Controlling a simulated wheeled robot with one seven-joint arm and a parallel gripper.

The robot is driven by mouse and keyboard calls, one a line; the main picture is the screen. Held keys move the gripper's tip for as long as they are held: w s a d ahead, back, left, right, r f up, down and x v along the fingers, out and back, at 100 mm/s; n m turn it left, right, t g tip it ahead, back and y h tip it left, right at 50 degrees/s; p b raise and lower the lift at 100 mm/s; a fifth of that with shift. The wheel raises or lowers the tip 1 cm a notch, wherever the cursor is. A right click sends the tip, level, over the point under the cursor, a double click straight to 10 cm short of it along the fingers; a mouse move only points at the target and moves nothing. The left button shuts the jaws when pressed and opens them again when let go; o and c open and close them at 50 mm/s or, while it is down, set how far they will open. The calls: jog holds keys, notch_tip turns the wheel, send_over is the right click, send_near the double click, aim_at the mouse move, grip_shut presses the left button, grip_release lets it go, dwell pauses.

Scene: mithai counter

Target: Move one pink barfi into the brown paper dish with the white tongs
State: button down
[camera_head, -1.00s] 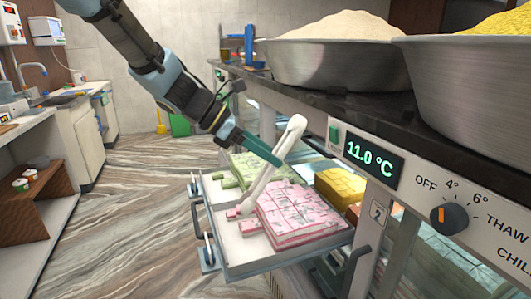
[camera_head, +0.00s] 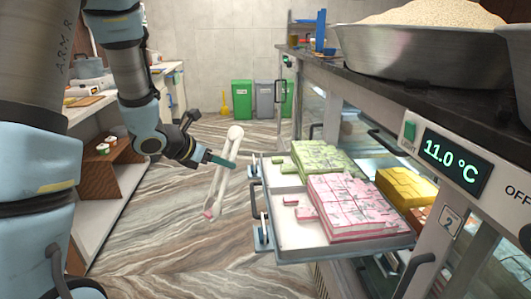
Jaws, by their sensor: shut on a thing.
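My gripper (camera_head: 221,161) is shut on the white tongs (camera_head: 223,180), which hang tilted with their tips pointing down over the floor, left of the pulled-out tray. A small pink barfi piece (camera_head: 208,215) shows at the tips of the tongs, clear of the tray. A cut slab of pink barfi (camera_head: 355,205) stands on the white tray (camera_head: 295,237), with a few loose pink pieces (camera_head: 305,213) at its left. I cannot make out the brown paper dish in this view.
Green barfi (camera_head: 322,160) lies behind the pink slab, and yellow sweets (camera_head: 407,187) are at its right. The steel counter with a large pan (camera_head: 420,60) is on the right. A low counter with a brown shelf (camera_head: 110,178) is on the left. Open floor lies between.

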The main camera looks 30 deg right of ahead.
jog(key=w+a+f+n+t+y, duration=0.2)
jog(key=a+n, duration=0.1)
jog(key=a, duration=0.7)
jog(key=w+a+f+n+t+y, duration=0.1)
jog(key=a+n, duration=0.3)
jog(key=a, duration=0.6)
jog(key=w+a+f+n+t+y, duration=0.2)
jog(key=w+a+n+t+y, duration=0.1)
jog(key=a, duration=0.7)
jog(key=shift+w+a+f+y, duration=0.3)
jog(key=shift+w+f+y, duration=0.05)
jog(key=shift+y, duration=0.05)
